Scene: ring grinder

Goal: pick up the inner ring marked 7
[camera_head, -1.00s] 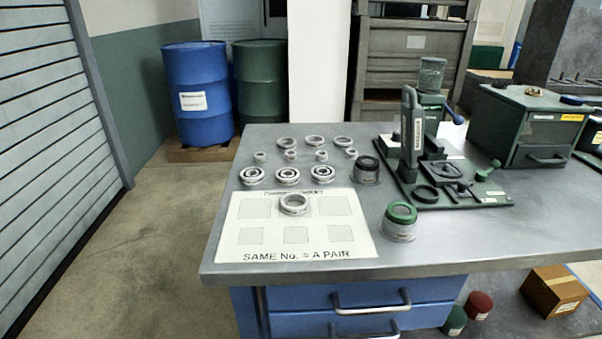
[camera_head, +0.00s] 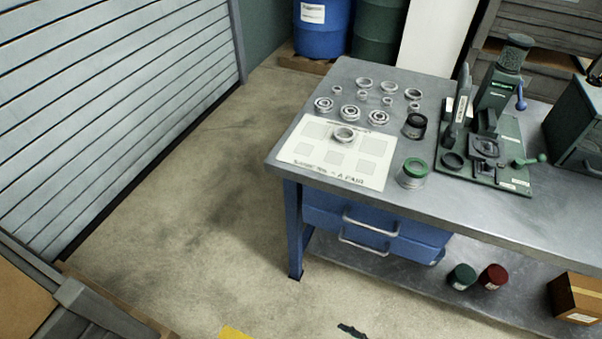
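Several small inner rings stand in a row on the workbench (camera_head: 466,207): a left one (camera_head: 363,95), a middle one (camera_head: 387,101) and a right one (camera_head: 414,107). Any numbers on them are too small to read, so I cannot tell which is marked 7. Behind them lie larger rings (camera_head: 388,87). In front lie bearing-like rings (camera_head: 350,112). Neither of my grippers is clearly in view.
A black-topped jar (camera_head: 415,125) and a green-lidded jar (camera_head: 413,172) stand right of the card. A green press fixture (camera_head: 490,140) stands farther right. Blue drawers (camera_head: 375,228) hang below the bench. The floor left of the bench is clear.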

